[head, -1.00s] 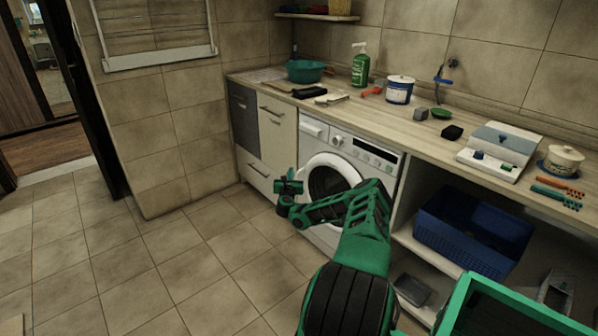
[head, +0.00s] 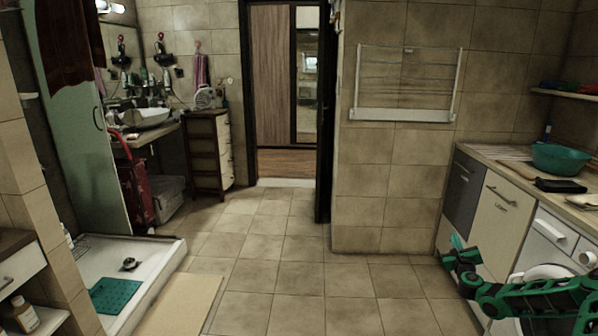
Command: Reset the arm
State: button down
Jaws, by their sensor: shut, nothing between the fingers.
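My green arm reaches in from the lower right of the head view. My gripper (head: 452,254) is at its end, shut and empty, in front of the lower cabinet fronts and above the tiled floor. It holds nothing.
The counter (head: 488,153) on the right carries a teal bowl (head: 560,157), above the washing machine (head: 545,245). A shower tray (head: 120,275) with a green mat (head: 115,297) is at left. A washbasin (head: 147,118) stands behind. The middle floor (head: 285,255) is clear up to the doorway.

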jog(key=w+a+r+n+g+y, duration=0.15)
jog(key=a+r+n+y, duration=0.25)
jog(key=a+n+y, duration=0.65)
jog(key=s+a+r+n+g, duration=0.1)
jog(key=s+a+n+g, duration=0.2)
jog(key=a, duration=0.4)
jog(key=s+a+r+n+g, duration=0.1)
jog(key=s+a+n+g, duration=0.15)
jog(key=a+n, duration=0.4)
jog(key=s+a+r+n+g+h, duration=0.1)
jog(key=s+r, duration=0.4)
jog(key=s, duration=1.3)
jog(key=s+a+r+n+g+h, duration=0.1)
jog(key=s+a+r+n+g, duration=0.2)
jog(key=s, duration=1.6)
jog(key=s+a+r+n+g+h, duration=0.1)
jog(key=s+r+n+g, duration=0.3)
jog(key=s, duration=1.4)
notch_tip(320, 180, up, 4)
jog(key=shift+s+a+r+g, duration=0.1)
jog(key=shift+s+a+g, duration=0.3)
jog(key=shift+g, duration=0.6)
jog(key=shift+h, duration=0.25)
